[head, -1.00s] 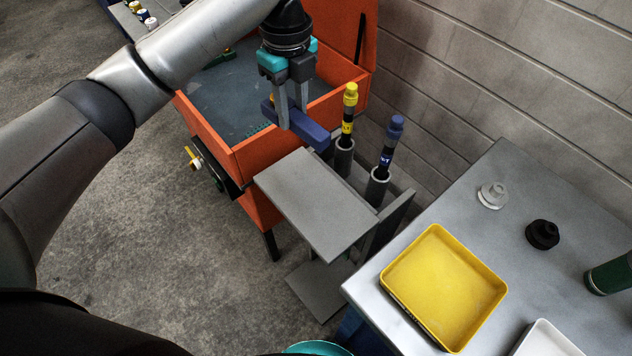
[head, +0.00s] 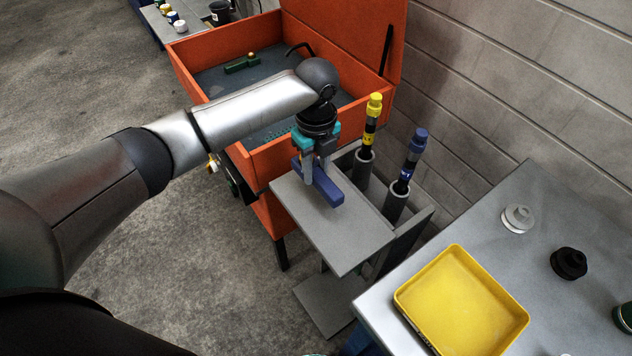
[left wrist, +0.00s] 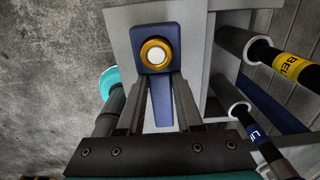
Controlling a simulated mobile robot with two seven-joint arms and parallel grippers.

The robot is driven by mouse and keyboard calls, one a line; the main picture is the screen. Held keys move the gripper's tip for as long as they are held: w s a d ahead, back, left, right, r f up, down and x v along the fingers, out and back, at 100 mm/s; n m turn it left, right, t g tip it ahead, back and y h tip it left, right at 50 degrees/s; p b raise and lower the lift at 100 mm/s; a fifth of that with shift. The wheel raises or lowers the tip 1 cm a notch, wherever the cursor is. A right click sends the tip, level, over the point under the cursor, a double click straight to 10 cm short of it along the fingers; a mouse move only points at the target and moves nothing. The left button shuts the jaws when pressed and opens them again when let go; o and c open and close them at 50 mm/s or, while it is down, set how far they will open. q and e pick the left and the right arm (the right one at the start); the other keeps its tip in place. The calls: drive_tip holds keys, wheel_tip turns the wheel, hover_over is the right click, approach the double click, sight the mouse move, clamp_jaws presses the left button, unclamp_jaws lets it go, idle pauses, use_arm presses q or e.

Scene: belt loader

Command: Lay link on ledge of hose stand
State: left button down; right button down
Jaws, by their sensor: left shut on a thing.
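The link is a dark blue bar (head: 327,188), which also shows in the left wrist view with a brass-ringed end (left wrist: 155,54). My left gripper (head: 317,176) is shut on it and holds it over the grey ledge (head: 345,235) of the hose stand, near the ledge's far end. I cannot tell whether the link touches the ledge. Two upright hoses, one with a yellow cap (head: 375,104) and one with a blue cap (head: 419,138), stand in grey holders at the ledge's right. My right gripper is out of view.
An orange bin (head: 255,160) with a raised lid stands behind the ledge. A grey table (head: 480,230) at the right bears a yellow tray (head: 402,300), a white fitting (head: 517,218) and a black fitting (head: 568,263). The near part of the ledge is clear.

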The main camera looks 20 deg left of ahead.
sight(316, 182)
use_arm(q)
wheel_tip(316, 182, down, 4)
drive_tip(key=shift+f+b, duration=0.15)
drive_tip(key=shift+b, duration=0.25)
drive_tip(key=c, duration=0.6)
unclamp_jaws()
drive_tip(key=shift+f, duration=0.1)
drive_tip(key=shift+o, duration=0.2)
wheel_tip(316, 182, up, 12)
drive_tip(key=shift+r+p, duration=0.15)
drive_tip(key=shift+p, duration=0.9)
